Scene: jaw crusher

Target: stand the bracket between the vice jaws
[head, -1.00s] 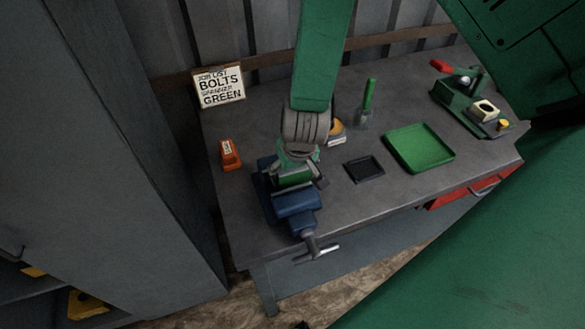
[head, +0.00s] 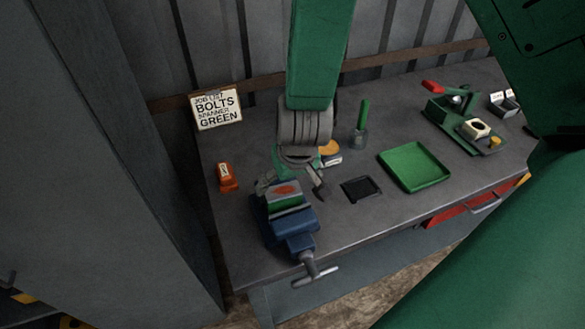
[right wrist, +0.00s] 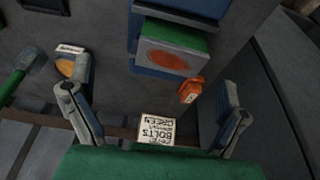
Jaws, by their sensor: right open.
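The blue vice (head: 290,222) stands at the near left of the bench, its handle towards the front edge. A green and grey piece with an orange oval, which I take for the bracket (head: 285,202), sits at the vice jaws. In the right wrist view the bracket (right wrist: 172,57) shows a grey face with the orange oval and a green edge above it. I cannot tell how deep it sits. My right gripper (head: 292,188) is open at the bracket's far side. In the right wrist view its fingers (right wrist: 148,90) are spread, with nothing between them. My left gripper is out of view.
An orange tag block (head: 227,178) and a job-list sign (head: 217,109) stand left of and behind the vice. A black mat (head: 361,188), green tray (head: 414,168), green-handled tool (head: 362,118) and green lever press (head: 455,115) lie to the right.

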